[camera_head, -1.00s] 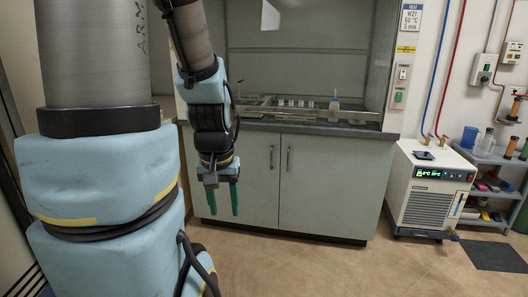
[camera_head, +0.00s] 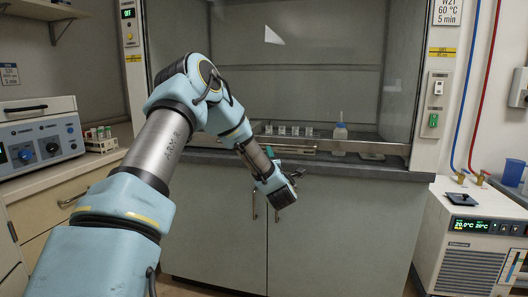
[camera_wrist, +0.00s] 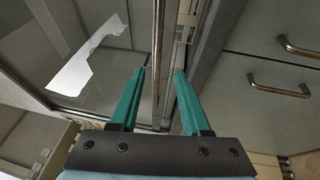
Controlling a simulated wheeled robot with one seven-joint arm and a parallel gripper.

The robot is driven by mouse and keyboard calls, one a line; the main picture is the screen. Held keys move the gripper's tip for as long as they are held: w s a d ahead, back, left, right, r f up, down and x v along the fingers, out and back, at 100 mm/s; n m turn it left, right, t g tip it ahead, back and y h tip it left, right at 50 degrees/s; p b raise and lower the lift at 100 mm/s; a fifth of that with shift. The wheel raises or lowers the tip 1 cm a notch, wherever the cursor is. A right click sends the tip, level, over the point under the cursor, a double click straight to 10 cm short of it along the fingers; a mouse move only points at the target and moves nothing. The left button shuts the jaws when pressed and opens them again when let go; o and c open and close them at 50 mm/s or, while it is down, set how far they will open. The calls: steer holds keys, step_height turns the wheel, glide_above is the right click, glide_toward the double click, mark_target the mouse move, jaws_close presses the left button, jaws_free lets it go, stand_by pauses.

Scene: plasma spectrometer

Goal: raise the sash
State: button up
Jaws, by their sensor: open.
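The fume hood's sash (camera_head: 320,85) is a large clear pane. It appears low, with its horizontal metal handle bar (camera_head: 370,148) just above the front edge of the counter. My gripper (camera_head: 283,162) is in front of the hood near this bar, partly hidden by my wrist. In the wrist view the picture is turned, so the sash glass (camera_wrist: 85,45) fills the left and the bar (camera_wrist: 158,45) runs upright. My green fingers (camera_wrist: 160,72) are open and point at the bar, which shows between the tips. I cannot tell whether they touch it.
Below the counter edge are grey cabinet doors (camera_head: 340,230) with metal handles. Several small vials (camera_head: 290,130) and a bottle (camera_head: 340,133) stand behind the sash. A chiller (camera_head: 470,240) stands at right. A bench instrument (camera_head: 40,140) and a tube rack (camera_head: 98,142) are at left.

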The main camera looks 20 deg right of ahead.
steer(key=shift+n+y, duration=0.4)
steer(key=shift+n, duration=0.2)
steer(key=w+p, duration=0.1)
steer(key=w, duration=0.2)
steer(key=w+r, duration=0.1)
steer(key=w, duration=0.3)
steer(key=w+d+r+p, duration=0.1)
steer(key=w, duration=0.2)
steer(key=shift+w+p, duration=0.15)
steer(key=shift+p, duration=0.2)
jaws_close()
stand_by(0.5)
